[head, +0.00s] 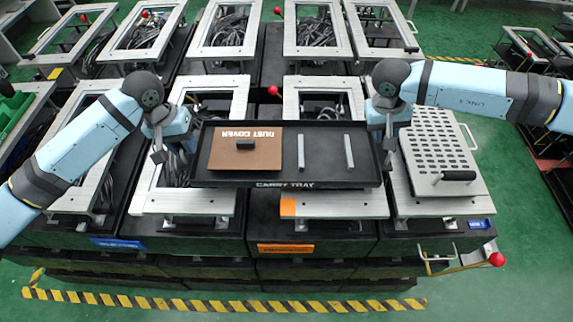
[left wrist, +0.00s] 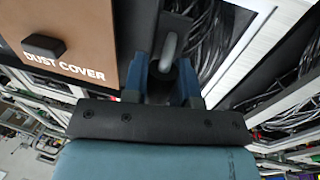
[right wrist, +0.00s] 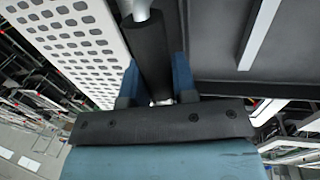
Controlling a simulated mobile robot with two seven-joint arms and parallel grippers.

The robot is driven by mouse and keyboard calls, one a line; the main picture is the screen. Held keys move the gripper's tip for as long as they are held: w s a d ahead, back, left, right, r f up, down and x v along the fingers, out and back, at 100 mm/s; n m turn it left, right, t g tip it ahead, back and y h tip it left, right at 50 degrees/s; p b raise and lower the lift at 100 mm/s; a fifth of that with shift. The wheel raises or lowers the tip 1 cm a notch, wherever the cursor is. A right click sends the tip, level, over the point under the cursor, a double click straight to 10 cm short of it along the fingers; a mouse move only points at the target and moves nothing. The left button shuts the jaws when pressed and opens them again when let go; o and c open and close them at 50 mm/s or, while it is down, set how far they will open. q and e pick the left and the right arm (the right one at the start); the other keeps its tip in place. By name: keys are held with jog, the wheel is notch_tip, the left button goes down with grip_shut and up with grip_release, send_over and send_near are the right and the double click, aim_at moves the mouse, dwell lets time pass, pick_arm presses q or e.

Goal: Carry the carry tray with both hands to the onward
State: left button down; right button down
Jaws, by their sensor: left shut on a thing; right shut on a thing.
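The black carry tray (head: 230,184) is level in front of me, above the metal-framed stands. It bears a brown dust cover (head: 222,152) with a black knob on its left side and two silver bars (head: 301,152) on its right. My left gripper (head: 188,143) is at the tray's left end; in the left wrist view its fingers (left wrist: 163,78) close around a grey handle. My right gripper (head: 386,146) is at the right end; in the right wrist view its fingers (right wrist: 158,88) are shut on a dark round handle. The fingertips are partly hidden.
Below the tray are open metal frames, one with an orange corner (head: 288,207) above an orange label (head: 286,248). A blue label (head: 117,243) is to its left. A white perforated plate (head: 436,150) lies right. A red-knobbed lever (head: 496,259) sticks out front right.

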aim_at(188, 155)
pick_arm(q)
jog(key=shift+f, duration=0.15)
pick_arm(e)
jog(key=shift+f, duration=0.15)
